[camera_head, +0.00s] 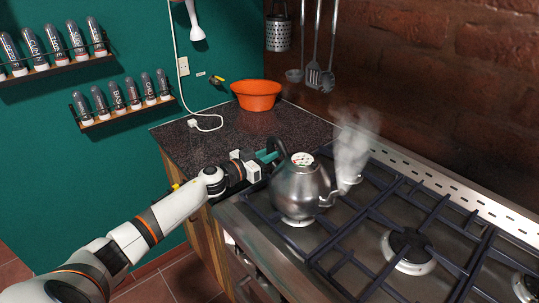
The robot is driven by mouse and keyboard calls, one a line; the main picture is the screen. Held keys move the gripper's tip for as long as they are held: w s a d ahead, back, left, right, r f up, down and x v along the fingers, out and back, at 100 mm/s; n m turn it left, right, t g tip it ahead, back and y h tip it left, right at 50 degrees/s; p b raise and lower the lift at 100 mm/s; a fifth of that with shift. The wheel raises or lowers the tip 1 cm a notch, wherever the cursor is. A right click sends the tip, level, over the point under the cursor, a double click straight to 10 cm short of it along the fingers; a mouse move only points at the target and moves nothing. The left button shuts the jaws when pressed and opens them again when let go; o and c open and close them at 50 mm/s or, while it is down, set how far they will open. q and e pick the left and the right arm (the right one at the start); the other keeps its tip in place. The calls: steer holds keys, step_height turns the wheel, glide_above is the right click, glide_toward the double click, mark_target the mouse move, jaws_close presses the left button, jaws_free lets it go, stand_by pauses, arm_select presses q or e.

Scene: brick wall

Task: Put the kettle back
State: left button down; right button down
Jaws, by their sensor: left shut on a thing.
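A steel kettle (300,188) is upright at the left end of the gas stove (436,222), over a burner. Its spout points right, and steam rises near the spout. My left gripper (268,160) is at the kettle's left side, shut on its handle. The handle is mostly hidden by the gripper and the kettle body. I cannot tell whether the kettle's base touches the grate. My right gripper is not in view.
An orange bowl (257,95) stands on the dark counter (190,143) left of the stove, with a white plug and cable nearby. Utensils (316,62) hang on the brick wall. Two shelves of spice jars hang on the green wall. Right-hand burners (408,250) are clear.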

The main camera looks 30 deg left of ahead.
arm_select(q)
steer(key=shift+f, duration=0.4)
steer(key=c, duration=1.8)
jaws_free()
steer(key=shift+f, duration=0.15)
steer(key=o, duration=0.5)
steer(key=shift+s, duration=0.1)
